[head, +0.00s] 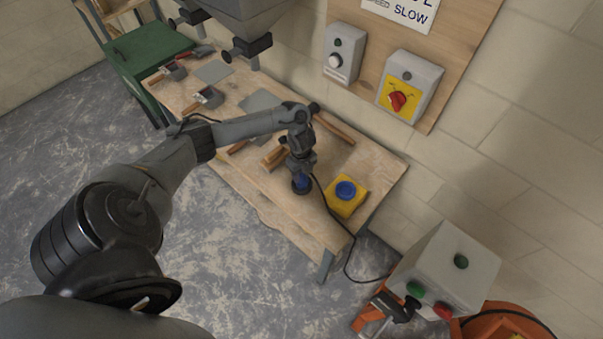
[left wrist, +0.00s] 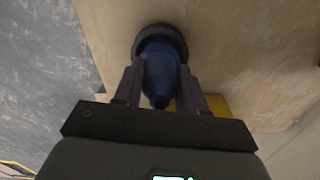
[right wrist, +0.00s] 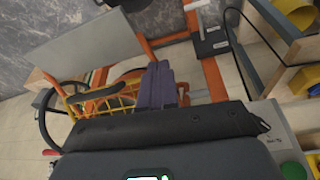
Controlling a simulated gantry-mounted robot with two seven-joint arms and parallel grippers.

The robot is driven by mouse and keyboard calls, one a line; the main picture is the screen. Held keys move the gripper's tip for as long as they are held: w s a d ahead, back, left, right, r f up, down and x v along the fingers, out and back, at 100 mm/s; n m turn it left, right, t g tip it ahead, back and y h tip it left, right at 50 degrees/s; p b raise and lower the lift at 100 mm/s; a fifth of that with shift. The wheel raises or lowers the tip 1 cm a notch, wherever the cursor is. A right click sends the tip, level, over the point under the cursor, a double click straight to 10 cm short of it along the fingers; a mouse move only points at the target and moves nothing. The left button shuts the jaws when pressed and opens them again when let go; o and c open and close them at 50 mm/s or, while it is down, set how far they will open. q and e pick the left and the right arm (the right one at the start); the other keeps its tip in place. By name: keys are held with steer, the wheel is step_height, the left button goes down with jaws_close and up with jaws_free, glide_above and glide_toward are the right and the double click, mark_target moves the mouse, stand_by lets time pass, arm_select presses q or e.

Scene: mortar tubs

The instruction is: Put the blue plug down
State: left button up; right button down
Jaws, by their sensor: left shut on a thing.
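The blue plug (head: 301,184) is held by my left gripper (head: 300,172) over the near right part of the wooden bench (head: 262,205). In the left wrist view the plug (left wrist: 160,72) sits between the two fingers (left wrist: 160,92), its wide dark ring facing the bench top. I cannot tell whether the ring touches the wood. A black cable (head: 330,213) runs from near the plug over the bench edge towards a grey box. My right gripper (right wrist: 158,88) shows in the right wrist view with its fingers together and nothing between them, away from the bench.
A yellow box with a blue top (head: 347,195) stands just right of the plug. Wooden-handled tools (head: 274,158) lie behind it. The grey box (head: 445,268) with green and red buttons is at lower right, near an orange frame (head: 366,320). Switch boxes (head: 410,86) hang on the wall.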

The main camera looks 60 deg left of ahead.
arm_select(q)
steer(key=o, duration=1.1)
